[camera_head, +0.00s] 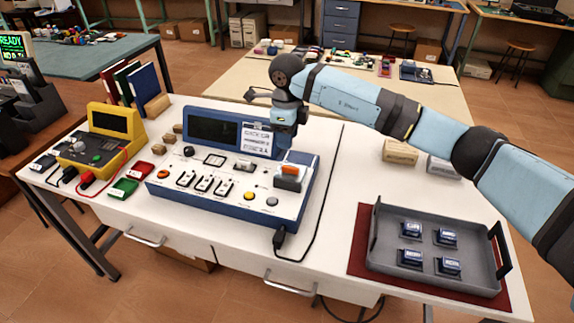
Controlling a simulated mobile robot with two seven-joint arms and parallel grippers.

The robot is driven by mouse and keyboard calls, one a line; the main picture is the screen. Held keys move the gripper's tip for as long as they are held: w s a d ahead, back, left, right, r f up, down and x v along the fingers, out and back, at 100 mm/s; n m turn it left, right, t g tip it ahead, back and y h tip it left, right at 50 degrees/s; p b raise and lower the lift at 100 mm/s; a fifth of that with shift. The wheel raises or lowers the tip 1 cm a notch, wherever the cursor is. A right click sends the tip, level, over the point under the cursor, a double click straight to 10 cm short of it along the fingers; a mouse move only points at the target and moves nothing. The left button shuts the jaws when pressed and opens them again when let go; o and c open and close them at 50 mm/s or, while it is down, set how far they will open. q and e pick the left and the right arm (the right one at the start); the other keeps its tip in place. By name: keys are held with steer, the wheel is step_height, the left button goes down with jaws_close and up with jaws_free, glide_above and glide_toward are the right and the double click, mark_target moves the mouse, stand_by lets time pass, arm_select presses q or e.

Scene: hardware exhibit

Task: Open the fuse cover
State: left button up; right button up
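The blue and white console (215,195) stands on the white workbench, with a dark screen, switches and coloured buttons. At its right side is a small raised block with an orange top (290,170); it looks like the fuse cover, and I cannot tell for sure whether it is shut. My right arm comes in from the right, and my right gripper (284,146) points down just behind and above this block. Its fingers are small and partly hidden, so their opening and any contact are unclear. My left gripper is not in view.
A grey tray (373,260) with several blue-topped parts sits on a dark red mat at the right. A yellow meter (110,122) with leads stands at the left. A black cable runs from the console's front right. The bench between console and tray is mostly clear.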

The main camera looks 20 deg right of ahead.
mark_target(287, 164)
step_height(287, 164, down, 10)
steer(key=shift+r, duration=0.15)
steer(key=shift+c, duration=0.4)
jaws_close()
